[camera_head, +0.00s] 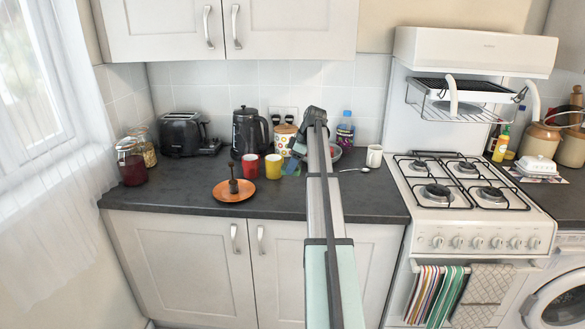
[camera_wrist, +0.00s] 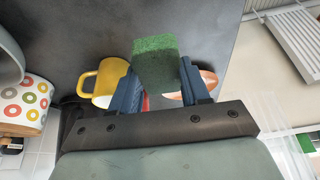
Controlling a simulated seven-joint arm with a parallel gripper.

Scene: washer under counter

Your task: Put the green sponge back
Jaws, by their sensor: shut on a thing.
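The green sponge (camera_wrist: 155,62) is between the fingertips of my gripper (camera_wrist: 160,78) in the wrist view. The gripper is shut on it and the sponge sticks out past the tips. In the head view my gripper (camera_head: 294,155) is low over the dark counter (camera_head: 185,190), just right of the yellow mug (camera_head: 273,166). The sponge is too small and covered there to make out clearly. I cannot tell whether it touches the counter.
A red mug (camera_head: 250,165) and an orange plate (camera_head: 233,191) with a dark upright object are to the left. A black kettle (camera_head: 248,132) and a patterned canister (camera_head: 284,140) stand behind. A white mug (camera_head: 374,156) and spoon (camera_head: 357,170) are right. The left front counter is clear.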

